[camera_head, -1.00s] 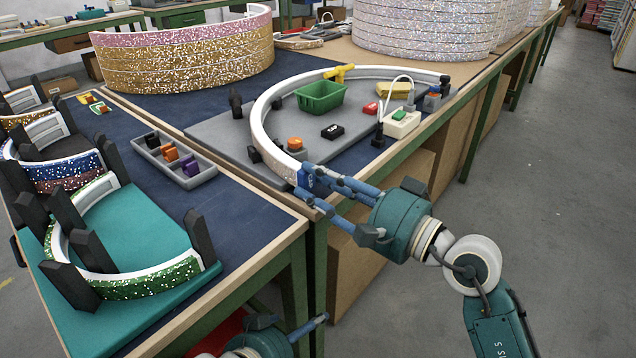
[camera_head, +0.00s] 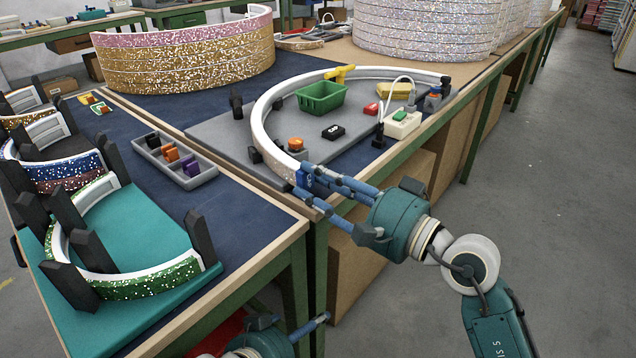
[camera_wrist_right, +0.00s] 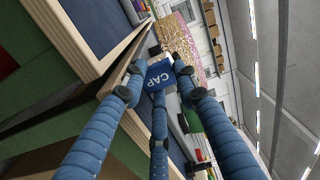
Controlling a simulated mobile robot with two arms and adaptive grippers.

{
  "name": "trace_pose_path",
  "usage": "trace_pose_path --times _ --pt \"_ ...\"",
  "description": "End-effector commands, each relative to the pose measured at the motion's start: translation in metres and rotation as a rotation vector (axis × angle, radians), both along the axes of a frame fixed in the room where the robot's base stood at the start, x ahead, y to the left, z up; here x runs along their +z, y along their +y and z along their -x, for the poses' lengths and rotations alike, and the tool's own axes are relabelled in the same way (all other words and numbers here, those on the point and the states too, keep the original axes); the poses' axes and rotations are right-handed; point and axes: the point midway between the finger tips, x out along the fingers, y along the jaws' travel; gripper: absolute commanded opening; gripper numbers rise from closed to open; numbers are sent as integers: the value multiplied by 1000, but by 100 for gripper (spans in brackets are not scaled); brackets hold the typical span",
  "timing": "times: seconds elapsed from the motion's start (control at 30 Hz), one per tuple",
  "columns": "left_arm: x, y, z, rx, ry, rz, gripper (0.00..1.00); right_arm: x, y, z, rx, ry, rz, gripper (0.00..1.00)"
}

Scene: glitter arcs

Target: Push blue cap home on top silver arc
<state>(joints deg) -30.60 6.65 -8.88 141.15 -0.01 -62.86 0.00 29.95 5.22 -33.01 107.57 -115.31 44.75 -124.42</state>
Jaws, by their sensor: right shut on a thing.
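The silver arc (camera_head: 262,122) is a white-edged curved strip on a grey board, its near end toward the table's front edge. The blue cap (camera_head: 304,176) is at that near end. I cannot tell how far it sits on the arc. My right gripper (camera_head: 309,184) is shut on the cap, its blue fingers around it.
The board carries a green bin (camera_head: 320,97), an orange block (camera_head: 295,144), a black block (camera_head: 333,132) and a yellow clamp (camera_head: 340,72). A grey tray (camera_head: 203,178) with coloured caps lies left. A green glitter arc (camera_head: 150,280) stands among black posts. The floor at right is clear.

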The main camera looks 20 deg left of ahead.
Motion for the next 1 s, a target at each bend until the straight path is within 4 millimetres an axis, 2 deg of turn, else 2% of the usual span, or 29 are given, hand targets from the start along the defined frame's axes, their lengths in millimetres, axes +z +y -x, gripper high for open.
trace_pose_path --times 0.8,0.83,0.9,1.0 --pt "6 -3 -6 -3 -36 9 89 0 7 -3 0 1 0 18" --pt "6 -3 -6 -3 -36 9 89 0 7 -3 0 1 0 35" --pt "6 -3 -6 -3 -35 9 89 0 7 -3 0 0 0 49" --pt "6 -3 -6 -3 -35 9 89 0 7 -3 0 0 0 51"
